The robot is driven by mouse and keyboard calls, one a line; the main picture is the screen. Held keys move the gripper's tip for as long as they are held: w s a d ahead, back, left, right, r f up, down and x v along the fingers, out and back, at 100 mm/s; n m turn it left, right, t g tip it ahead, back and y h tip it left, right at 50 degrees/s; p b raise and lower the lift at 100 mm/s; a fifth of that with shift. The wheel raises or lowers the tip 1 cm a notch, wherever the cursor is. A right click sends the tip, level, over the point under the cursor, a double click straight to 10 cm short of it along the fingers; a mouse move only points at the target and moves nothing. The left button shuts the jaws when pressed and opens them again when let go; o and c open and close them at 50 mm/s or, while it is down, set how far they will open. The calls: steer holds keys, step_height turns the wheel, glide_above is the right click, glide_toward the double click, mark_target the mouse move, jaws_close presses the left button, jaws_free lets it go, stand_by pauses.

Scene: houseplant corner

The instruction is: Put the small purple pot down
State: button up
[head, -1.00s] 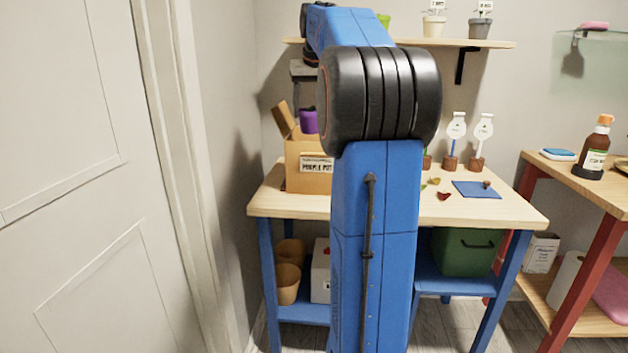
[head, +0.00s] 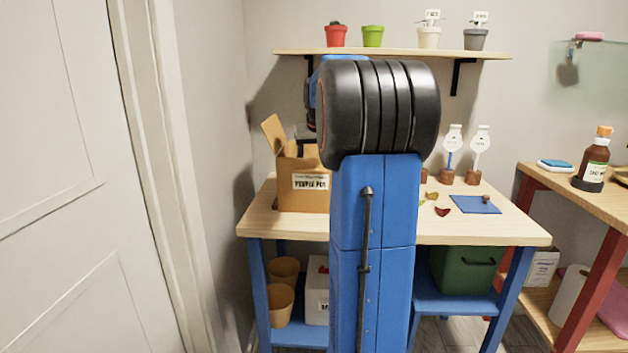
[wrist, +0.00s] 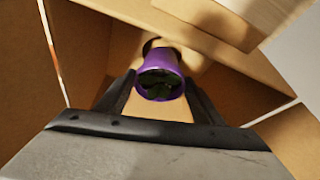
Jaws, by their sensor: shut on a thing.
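The small purple pot (wrist: 160,66) shows in the wrist view with dark green matter in its mouth. My gripper (wrist: 158,92) is shut on it, one dark finger on each side. Cardboard walls surround the pot and fingers. In the head view the open cardboard box (head: 291,200), labelled for the purple pot, stands at the left of the table (head: 390,232), flaps up. The pot is hidden there by the box and my arm. I cannot tell whether the pot touches the box floor.
A wall shelf (head: 400,52) above holds a red pot (head: 336,36), a green pot (head: 372,37), a cream pot (head: 428,38) and a grey pot (head: 475,40). A blue mat (head: 474,205) lies at the table's right. A door (head: 70,180) is at far left.

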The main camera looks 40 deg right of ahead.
steer(key=shift+f, duration=2.3)
steer(key=shift+f, duration=0.35)
steer(key=o, duration=1.3)
steer(key=shift+r, duration=0.1)
steer(key=shift+r, duration=0.25)
steer(key=v, duration=1.2)
